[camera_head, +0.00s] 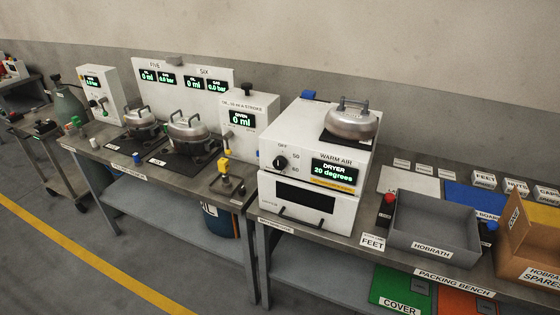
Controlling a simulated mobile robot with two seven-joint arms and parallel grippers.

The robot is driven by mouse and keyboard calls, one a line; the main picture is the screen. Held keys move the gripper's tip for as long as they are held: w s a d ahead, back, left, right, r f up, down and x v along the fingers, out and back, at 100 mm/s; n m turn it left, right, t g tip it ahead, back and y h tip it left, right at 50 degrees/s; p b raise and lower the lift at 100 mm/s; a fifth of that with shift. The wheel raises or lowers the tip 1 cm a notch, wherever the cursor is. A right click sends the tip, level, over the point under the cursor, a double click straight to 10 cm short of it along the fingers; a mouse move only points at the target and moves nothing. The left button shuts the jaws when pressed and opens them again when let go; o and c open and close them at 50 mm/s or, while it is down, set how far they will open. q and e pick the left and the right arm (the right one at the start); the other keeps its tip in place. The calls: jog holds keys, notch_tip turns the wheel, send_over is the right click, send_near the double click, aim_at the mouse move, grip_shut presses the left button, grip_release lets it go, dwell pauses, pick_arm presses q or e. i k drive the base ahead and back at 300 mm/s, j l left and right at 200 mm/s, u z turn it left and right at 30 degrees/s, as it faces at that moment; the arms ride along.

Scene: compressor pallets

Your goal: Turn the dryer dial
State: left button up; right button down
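The dryer (310,205) is a white box on the bench, with a label reading WARM AIR. Its front display (334,175) reads DRYER 20 degrees. The dryer dial (280,162) is a dark round knob on the left of the front panel, with OFF, 50 and 60 marked around it. The knob's exact pointer direction is too small to tell. A drawer-like front with a dark window and handle (301,222) sits below the panel. Neither of my grippers shows in the head view.
A silver lidded pot (352,119) stands on top of the dryer. To the right, the packing bench (455,285) holds a grey HOBRATH tray (432,247) and a cardboard box (530,240). To the left, another bench (195,182) carries two more pots. Floor (60,270) is clear in front.

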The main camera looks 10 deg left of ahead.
aim_at(280, 162)
jog(key=i+j+z, duration=0.1)
jog(key=j, duration=0.35)
jog(key=i+j, duration=0.2)
jog(key=j, duration=0.3)
jog(key=i+j+z, duration=0.15)
jog(key=j, duration=0.3)
jog(key=i+j+z, duration=0.1)
jog(key=j, duration=0.4)
